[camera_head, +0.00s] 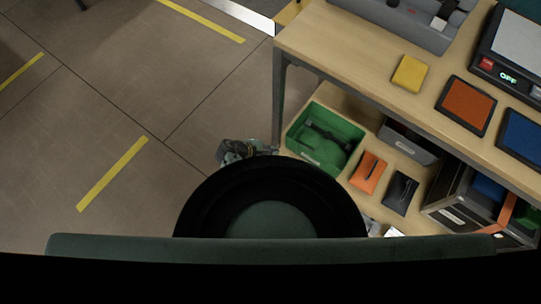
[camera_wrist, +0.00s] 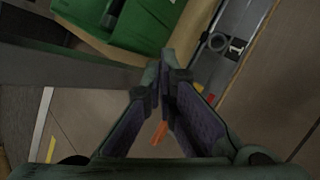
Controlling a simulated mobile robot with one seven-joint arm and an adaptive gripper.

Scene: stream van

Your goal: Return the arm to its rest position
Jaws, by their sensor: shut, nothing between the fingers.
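In the wrist view my gripper (camera_wrist: 165,75) points away from the camera, its two dark fingers meeting at the tips with nothing between them. Part of the gripper or wrist (camera_head: 240,151) shows in the head view beside the black round part of my body, close to the left end of the workbench's lower shelf. Most of my arm is hidden there. The green bin (camera_head: 325,138) stands on that lower shelf just right of my gripper. It also shows beyond the fingertips in the wrist view (camera_wrist: 150,22).
The workbench (camera_head: 340,40) fills the right side. On its top are a yellow block (camera_head: 410,73), an orange pad (camera_head: 466,106), a blue pad (camera_head: 522,137) and a grey tray (camera_head: 415,25). Orange (camera_head: 368,172) and black (camera_head: 401,192) pouches lie on the shelf. The floor at left is clear.

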